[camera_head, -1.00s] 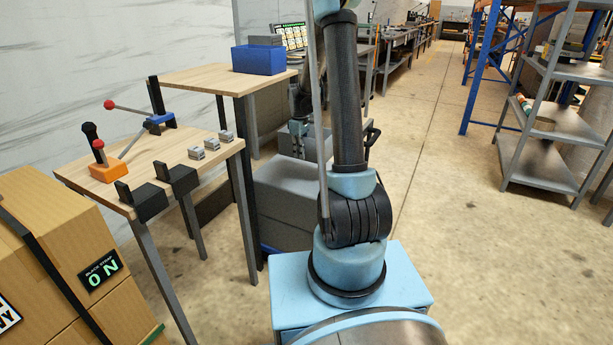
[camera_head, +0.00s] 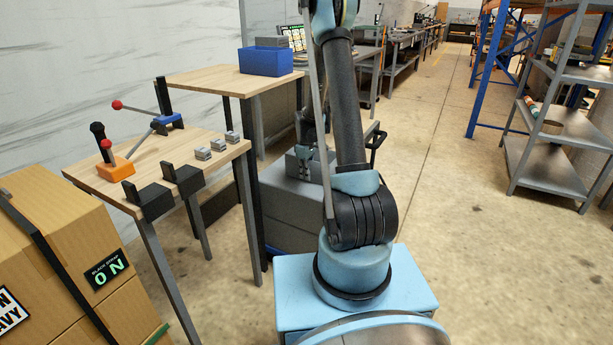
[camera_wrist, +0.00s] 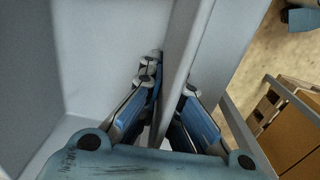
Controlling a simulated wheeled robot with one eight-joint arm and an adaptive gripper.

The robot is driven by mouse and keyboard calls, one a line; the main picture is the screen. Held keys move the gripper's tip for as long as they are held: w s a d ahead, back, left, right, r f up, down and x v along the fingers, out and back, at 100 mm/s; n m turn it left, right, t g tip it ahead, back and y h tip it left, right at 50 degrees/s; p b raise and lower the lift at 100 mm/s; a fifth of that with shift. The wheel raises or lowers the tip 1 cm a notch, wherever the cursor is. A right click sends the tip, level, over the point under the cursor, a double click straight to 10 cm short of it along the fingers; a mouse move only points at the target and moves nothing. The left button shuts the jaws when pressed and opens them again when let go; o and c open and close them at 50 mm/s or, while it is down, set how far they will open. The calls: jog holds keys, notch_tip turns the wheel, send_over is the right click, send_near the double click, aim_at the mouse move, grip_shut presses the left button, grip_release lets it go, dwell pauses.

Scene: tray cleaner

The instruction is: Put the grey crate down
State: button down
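The grey crate (camera_wrist: 200,30) fills much of the wrist view, its thin wall running between my fingers. My gripper (camera_wrist: 168,75) straddles this wall with a blue-and-black finger pressed to each side. In the head view my gripper (camera_head: 300,156) points down at the crate (camera_head: 296,170), behind the left side of my arm. The crate sits low over a larger grey stack (camera_head: 290,208). I cannot tell whether it touches the stack. My arm hides its right part.
A wooden table (camera_head: 150,160) with levers and small grey blocks stands left of the stack. A farther table (camera_head: 205,82) holds a blue bin (camera_head: 265,62). Cardboard boxes (camera_head: 60,240) are at the lower left. A grey shelf (camera_head: 550,165) stands right; the floor between is clear.

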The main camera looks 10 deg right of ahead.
jog(key=c, duration=1.8)
grip_release()
jog(key=shift+f, duration=0.1)
notch_tip(320, 180, up, 12)
jog(key=s+d+r+m, duration=0.1)
jog(key=s+r+m, duration=0.2)
jog(key=s+r, duration=0.6)
jog(key=s+d+f+m+t, duration=0.1)
jog(key=s+m, duration=0.2)
jog(key=s, duration=1.2)
jog(key=s+d+f+m+t, duration=0.1)
jog(key=s+m, duration=0.3)
jog(key=s, duration=1.2)
jog(key=shift+d+f+m, duration=0.3)
jog(key=shift+d+f, duration=0.25)
